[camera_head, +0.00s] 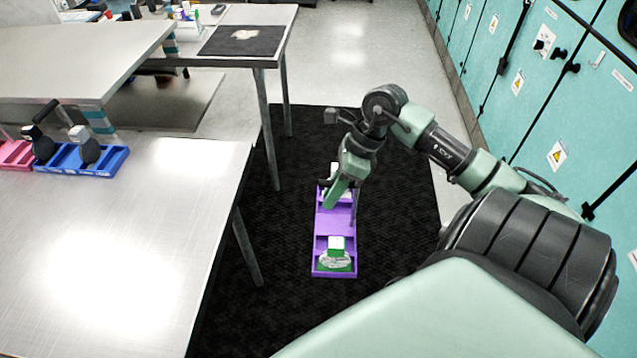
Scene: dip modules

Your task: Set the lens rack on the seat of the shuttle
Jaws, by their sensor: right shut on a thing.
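A long purple rack (322,230), which I take to be the lens rack, shows in the middle of the head view, over a black floor mat. A white-and-green block and a round white-and-green piece sit in its near end; another white piece shows at its far end. The gripper hides part of the rack. I cannot tell how high the rack is above the mat. I cannot make out a shuttle or its seat. My left gripper is not in view.
A metal table (150,230) fills the left, with a blue rack (108,163) and a pink rack (14,154) at its back. A farther table (262,17) carries a dark mat. Teal cabinets (520,90) line the right. The black floor mat (400,190) is open around the purple rack.

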